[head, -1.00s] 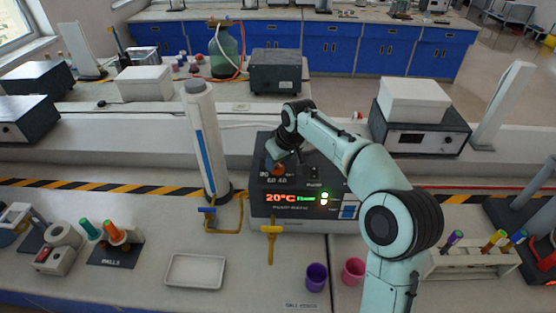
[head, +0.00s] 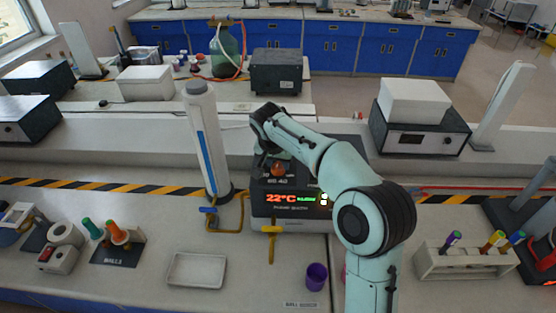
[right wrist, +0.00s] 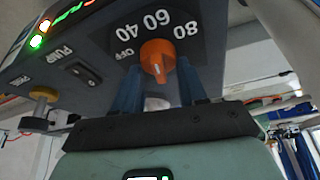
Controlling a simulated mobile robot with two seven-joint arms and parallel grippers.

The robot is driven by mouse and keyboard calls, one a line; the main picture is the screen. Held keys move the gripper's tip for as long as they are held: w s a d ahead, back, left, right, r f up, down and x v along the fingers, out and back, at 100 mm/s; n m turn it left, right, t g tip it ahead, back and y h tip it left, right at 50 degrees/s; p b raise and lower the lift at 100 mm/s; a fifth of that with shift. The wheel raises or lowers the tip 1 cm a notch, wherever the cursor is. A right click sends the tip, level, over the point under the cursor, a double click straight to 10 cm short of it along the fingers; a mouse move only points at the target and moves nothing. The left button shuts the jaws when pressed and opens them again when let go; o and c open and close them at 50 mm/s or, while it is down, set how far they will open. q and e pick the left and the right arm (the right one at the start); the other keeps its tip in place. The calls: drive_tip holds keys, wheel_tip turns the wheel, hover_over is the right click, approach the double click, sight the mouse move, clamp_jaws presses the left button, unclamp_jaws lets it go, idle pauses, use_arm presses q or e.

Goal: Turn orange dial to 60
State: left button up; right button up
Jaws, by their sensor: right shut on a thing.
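The orange dial (head: 278,169) is on the sloped front panel of a dark and grey bath unit (head: 290,224). In the right wrist view the dial (right wrist: 158,56) sits below printed marks OFF, 40, 60 and 80. I cannot tell surely which mark it points to. My right gripper (right wrist: 160,80) is shut on the dial, with one blue-grey finger on each side. In the head view my right gripper (head: 266,164) covers part of the panel. The red display (head: 280,198) reads 22°C. My left gripper is not in view.
A PUMP switch (right wrist: 84,73) and a yellow tap (right wrist: 40,105) are beside the dial. A tall white cylinder (head: 203,140) stands close left of the unit. A white tray (head: 196,269) and purple cup (head: 316,276) are in front; a tube rack (head: 450,262) is right.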

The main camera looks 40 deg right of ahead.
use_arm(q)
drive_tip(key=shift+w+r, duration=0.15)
use_arm(e)
drive_tip(key=shift+m+g, duration=0.3)
drive_tip(key=shift+m, duration=0.6)
drive_tip(key=o, duration=1.1)
drive_tip(key=shift+c, duration=0.2)
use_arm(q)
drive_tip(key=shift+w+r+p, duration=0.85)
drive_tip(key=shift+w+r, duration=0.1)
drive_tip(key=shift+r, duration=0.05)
use_arm(e)
drive_tip(key=v, duration=1.3)
drive_tip(key=shift+a, duration=0.3)
